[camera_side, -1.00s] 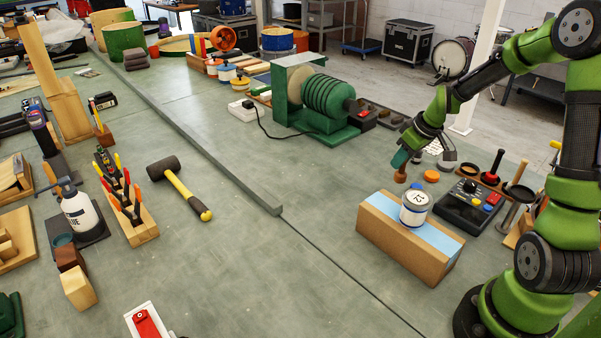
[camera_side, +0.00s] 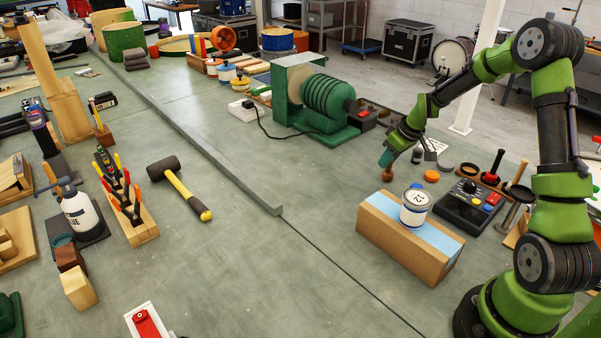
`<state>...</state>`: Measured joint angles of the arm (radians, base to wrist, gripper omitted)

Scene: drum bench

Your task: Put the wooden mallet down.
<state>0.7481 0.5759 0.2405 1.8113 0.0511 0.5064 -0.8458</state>
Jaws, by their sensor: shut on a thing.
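My gripper (camera_side: 390,149) is at the right of the bench, behind the cardboard box, pointing down and to the left. It is shut on a small brown and teal piece (camera_side: 386,159), which I take to be part of the wooden mallet. The piece is small and partly hidden by the fingers, so its full shape and whether it touches the bench cannot be told. A different mallet, with a black head and yellow handle (camera_side: 180,187), lies on the bench to the left.
A cardboard box (camera_side: 385,238) with a blue top carries a white tin (camera_side: 415,206) in front of my gripper. An orange disc (camera_side: 431,176) and a black control box (camera_side: 468,206) are to the right. A green drum machine (camera_side: 325,100) stands to the left. The middle bench is clear.

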